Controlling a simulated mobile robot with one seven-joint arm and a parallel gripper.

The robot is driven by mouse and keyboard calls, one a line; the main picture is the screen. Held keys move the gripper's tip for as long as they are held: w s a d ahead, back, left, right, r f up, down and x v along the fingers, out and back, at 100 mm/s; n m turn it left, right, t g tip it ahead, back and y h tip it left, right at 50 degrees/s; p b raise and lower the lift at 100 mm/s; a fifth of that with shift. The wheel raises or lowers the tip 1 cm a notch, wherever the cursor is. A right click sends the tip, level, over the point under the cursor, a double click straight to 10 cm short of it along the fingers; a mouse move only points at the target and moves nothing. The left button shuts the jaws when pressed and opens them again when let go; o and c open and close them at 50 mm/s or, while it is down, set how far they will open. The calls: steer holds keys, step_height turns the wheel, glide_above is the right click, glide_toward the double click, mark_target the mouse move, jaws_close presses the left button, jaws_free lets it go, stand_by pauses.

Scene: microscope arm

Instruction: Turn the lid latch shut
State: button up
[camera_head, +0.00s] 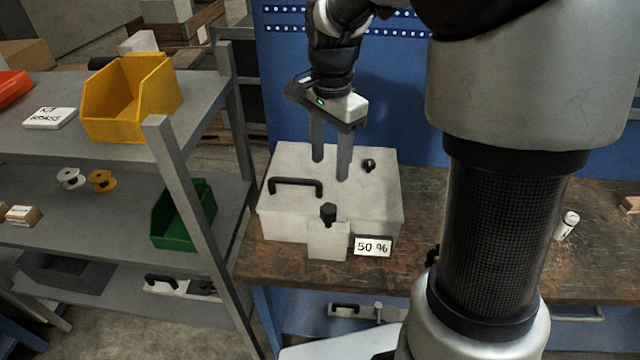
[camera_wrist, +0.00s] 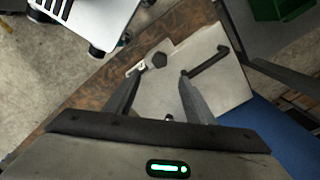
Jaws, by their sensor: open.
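A pale grey box (camera_head: 300,175) with a flat lid stands on the wooden bench. On its lid are a black bar handle (camera_head: 295,187) at the left and a small black fitting (camera_head: 369,165) at the right rear. A black knob (camera_head: 328,213) tops a small block at the box's front; I cannot tell which fitting is the latch. My gripper (camera_head: 331,169) points down over the lid, open and empty, between the handle and the rear fitting. In the wrist view, the handle (camera_wrist: 208,62) and the knob (camera_wrist: 158,60) lie beyond my fingertips (camera_wrist: 160,75).
A "50 %" card (camera_head: 373,247) stands at the box's front right. The bench (camera_head: 420,215) is mostly bare right of the box. A blue perforated panel (camera_head: 395,100) rises behind. Shelves at left hold a yellow bin (camera_head: 130,105) and a green bin (camera_head: 180,218).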

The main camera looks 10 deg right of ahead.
mark_target(329, 208)
step_height(329, 208, down, 14)
steer(key=shift+f, duration=0.1)
stand_by(0.4)
steer(key=c, duration=1.1)
